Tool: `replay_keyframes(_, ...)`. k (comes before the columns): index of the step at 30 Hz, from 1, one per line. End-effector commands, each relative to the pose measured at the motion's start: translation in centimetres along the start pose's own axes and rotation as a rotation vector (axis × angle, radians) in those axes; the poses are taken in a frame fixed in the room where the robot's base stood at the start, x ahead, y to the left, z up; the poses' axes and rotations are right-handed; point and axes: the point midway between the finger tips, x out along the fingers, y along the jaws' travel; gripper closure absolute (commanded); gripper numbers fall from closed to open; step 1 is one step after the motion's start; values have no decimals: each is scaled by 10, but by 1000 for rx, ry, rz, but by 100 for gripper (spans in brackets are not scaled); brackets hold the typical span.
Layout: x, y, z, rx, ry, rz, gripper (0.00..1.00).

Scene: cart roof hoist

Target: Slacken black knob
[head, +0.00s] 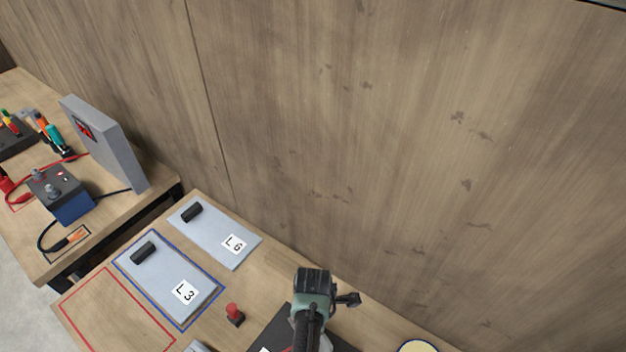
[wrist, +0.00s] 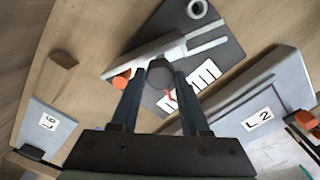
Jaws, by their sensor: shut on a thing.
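In the wrist view, the black knob (wrist: 160,76) is a dark round piece between the tips of my gripper (wrist: 160,72), which is shut on it. The knob sits at a grey metal piece with a two-pronged fork (wrist: 205,46), over a dark plate (wrist: 222,58) with a white label. A small red mark shows just below the knob, and an orange end (wrist: 122,80) sits left of the fingers. In the head view, my arm reaches down over the dark plate (head: 270,333); the fingertips and knob are hidden there.
Grey panels L6 (head: 225,252) and L3 (head: 160,285) lie left of my arm; panel L2 (wrist: 285,90) is at right in the wrist view. A red button (head: 235,314) stands nearby. A wooden wall (head: 400,150) rises behind. The red-outlined area (head: 110,315) is empty.

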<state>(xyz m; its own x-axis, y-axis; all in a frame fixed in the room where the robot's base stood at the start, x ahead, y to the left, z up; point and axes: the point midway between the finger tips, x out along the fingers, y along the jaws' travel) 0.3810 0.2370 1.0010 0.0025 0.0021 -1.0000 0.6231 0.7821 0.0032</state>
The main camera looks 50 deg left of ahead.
Motion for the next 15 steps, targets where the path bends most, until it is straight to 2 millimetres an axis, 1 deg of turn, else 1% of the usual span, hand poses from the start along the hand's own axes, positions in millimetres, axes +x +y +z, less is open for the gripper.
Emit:
replay_keyframes(1, 3, -3, -1, -27, 2, -8, 100)
replay_keyframes(7, 4, -4, -2, -108, 2, -9, 100)
replay_keyframes(15, 4, -4, -2, -149, 3, -10, 100)
